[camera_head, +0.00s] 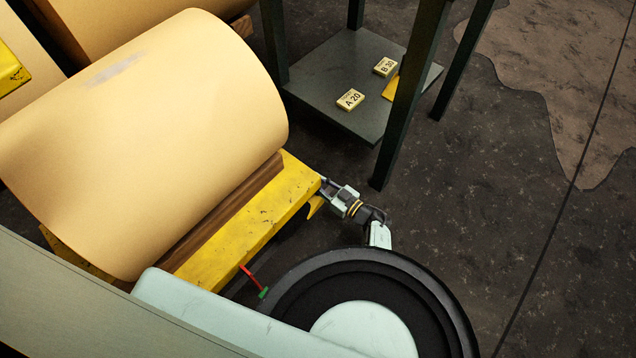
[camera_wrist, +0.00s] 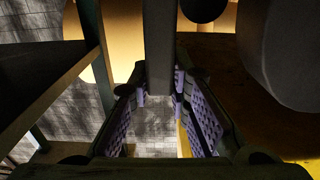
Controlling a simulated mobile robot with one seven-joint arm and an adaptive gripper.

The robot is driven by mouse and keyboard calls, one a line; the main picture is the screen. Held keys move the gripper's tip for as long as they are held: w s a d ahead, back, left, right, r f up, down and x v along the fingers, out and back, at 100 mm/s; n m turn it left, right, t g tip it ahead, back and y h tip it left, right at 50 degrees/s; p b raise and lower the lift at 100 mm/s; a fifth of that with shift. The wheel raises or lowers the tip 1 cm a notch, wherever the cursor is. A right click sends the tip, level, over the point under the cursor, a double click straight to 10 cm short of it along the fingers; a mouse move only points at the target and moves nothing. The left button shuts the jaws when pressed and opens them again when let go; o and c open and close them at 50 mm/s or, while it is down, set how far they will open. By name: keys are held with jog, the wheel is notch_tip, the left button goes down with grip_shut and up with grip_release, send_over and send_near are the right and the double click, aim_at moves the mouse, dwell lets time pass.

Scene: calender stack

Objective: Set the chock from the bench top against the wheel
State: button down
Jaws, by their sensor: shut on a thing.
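My gripper (camera_head: 326,186) is low at the right end of the yellow cradle (camera_head: 290,190) that bears a big tan roll (camera_head: 150,130). In the wrist view its purple-padded fingers (camera_wrist: 160,100) are closed on a dark grey, bar-shaped piece, which I take to be the chock (camera_wrist: 159,50). In the head view the chock is hardly visible at the fingertips. A dark rounded shape, probably the wheel (camera_wrist: 290,50), is right of the fingers in the wrist view. I cannot tell whether the chock touches it.
A dark green bench (camera_head: 345,55) stands behind my gripper; its low shelf holds tags A 20 (camera_head: 350,99) and B 30 (camera_head: 385,67) and a yellow piece (camera_head: 391,88). A bench leg (camera_head: 405,110) is close by. The floor (camera_head: 480,200) to the right is clear.

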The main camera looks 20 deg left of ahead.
dwell(0.3)
jog(key=shift+f, duration=0.15)
jog(key=c, duration=1.5)
grip_release()
jog(key=shift+d+r, duration=0.15)
jog(key=shift+r, duration=0.05)
jog(key=p+v, duration=0.2)
jog(key=v, duration=0.9)
jog(key=shift+s+d, duration=0.15)
jog(key=shift+d, duration=0.2)
